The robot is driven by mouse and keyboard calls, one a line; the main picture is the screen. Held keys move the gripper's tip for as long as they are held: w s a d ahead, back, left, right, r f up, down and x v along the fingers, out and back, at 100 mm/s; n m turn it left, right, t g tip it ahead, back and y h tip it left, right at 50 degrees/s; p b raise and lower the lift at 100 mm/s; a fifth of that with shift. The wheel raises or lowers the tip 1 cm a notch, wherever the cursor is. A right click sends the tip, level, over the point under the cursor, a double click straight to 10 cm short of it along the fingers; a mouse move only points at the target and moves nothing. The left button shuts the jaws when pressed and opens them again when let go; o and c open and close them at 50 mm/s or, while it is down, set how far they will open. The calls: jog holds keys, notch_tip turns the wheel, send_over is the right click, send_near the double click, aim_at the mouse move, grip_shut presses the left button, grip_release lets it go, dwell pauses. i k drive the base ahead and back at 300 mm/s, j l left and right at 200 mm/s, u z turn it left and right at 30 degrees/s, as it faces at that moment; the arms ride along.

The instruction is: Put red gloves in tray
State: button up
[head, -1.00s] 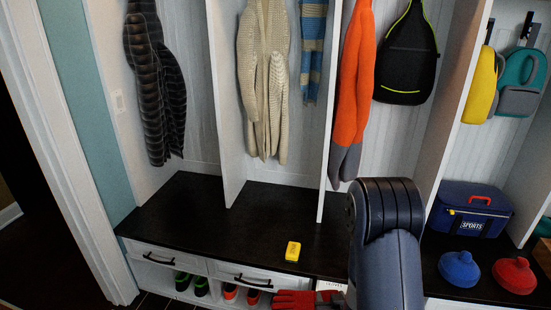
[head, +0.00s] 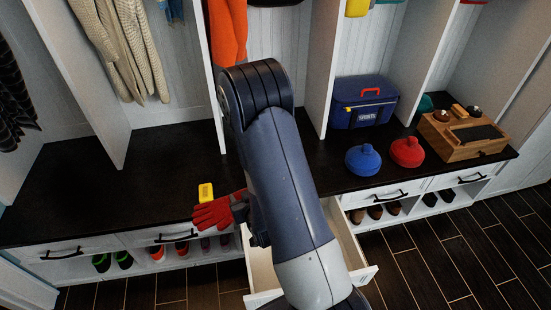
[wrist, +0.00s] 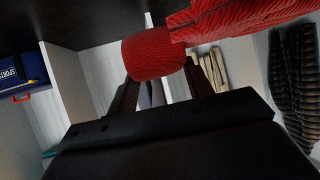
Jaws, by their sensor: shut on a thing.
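The red gloves (head: 217,211) hang from my gripper (head: 244,213) in front of the dark bench top, near its front edge. In the wrist view the red ribbed glove fabric (wrist: 155,53) lies between the two fingers of my gripper (wrist: 160,80), which is shut on it. My own arm hides much of the gripper in the head view. A wooden tray (head: 467,148) stands at the right end of the bench, with a dark pad and small round items on it.
A drawer (head: 354,262) stands open below the bench. A yellow block (head: 206,193) lies behind the gloves. A blue lunch bag (head: 362,103), a blue hat-shaped item (head: 363,160) and a red one (head: 407,152) stand left of the tray. Upright dividers (head: 322,62) separate the cubbies.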

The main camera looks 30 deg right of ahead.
aim_at(265, 258)
jog(key=i+z, duration=0.35)
jog(key=i+j+z, duration=0.1)
jog(key=i+z, duration=0.35)
jog(key=z, duration=1.3)
